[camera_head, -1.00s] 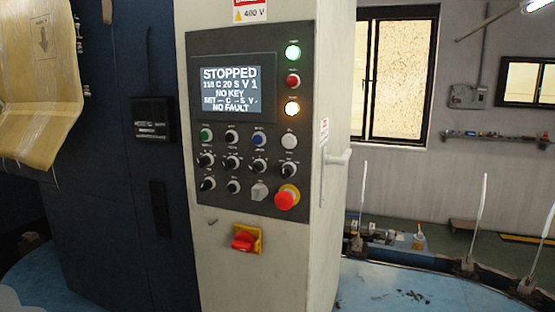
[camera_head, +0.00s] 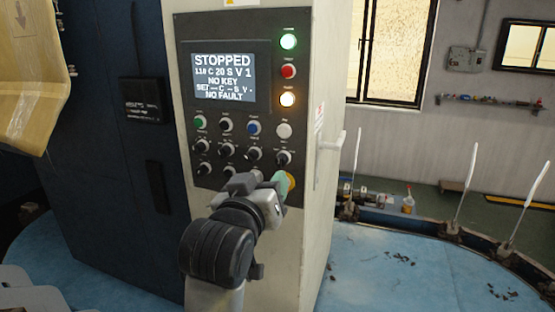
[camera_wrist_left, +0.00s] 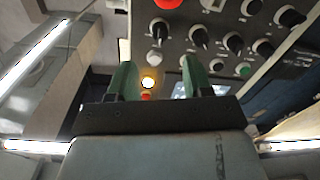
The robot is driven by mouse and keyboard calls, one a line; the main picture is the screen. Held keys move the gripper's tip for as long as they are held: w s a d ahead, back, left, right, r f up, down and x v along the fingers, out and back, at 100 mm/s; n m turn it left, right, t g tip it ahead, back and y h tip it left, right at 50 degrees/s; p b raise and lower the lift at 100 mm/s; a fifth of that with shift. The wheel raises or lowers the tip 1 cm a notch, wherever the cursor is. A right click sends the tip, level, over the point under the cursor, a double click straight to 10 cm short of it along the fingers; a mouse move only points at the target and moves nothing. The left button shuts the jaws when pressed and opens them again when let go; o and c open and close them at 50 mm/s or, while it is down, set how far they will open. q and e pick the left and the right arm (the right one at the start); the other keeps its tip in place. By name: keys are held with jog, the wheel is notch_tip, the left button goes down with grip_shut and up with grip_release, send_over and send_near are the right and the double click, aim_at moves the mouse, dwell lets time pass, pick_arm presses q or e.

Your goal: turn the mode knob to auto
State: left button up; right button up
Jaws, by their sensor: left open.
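The control panel (camera_head: 271,120) on the pale cabinet holds several black knobs, such as one at the right end of its row (camera_head: 283,158). Their labels are too small to read, so I cannot tell which is the mode knob. My left gripper (camera_head: 264,180) is open in front of the panel's lower right part and hides the lowest controls there. In the left wrist view, its green fingers (camera_wrist_left: 158,82) are apart with nothing between them. Black knobs (camera_wrist_left: 198,36) show beyond the fingertips there. My right gripper is not in view.
The screen (camera_head: 224,81) reads STOPPED, NO KEY and NO FAULT. Green and amber lamps (camera_head: 288,41) glow beside it. A yellow-based control (camera_head: 291,181) is partly hidden by the gripper. A door handle (camera_head: 332,141) sticks out at the cabinet's right side.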

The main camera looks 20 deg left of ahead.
aim_at(279, 164)
pick_arm(q)
jog(key=w+p, duration=0.2)
jog(key=w, duration=0.5)
jog(key=shift+w+r+p, duration=0.1)
jog(key=shift+w+p, duration=0.05)
jog(key=shift+p, duration=0.15)
jog(key=shift+w, duration=0.5)
jog(key=c, duration=0.9)
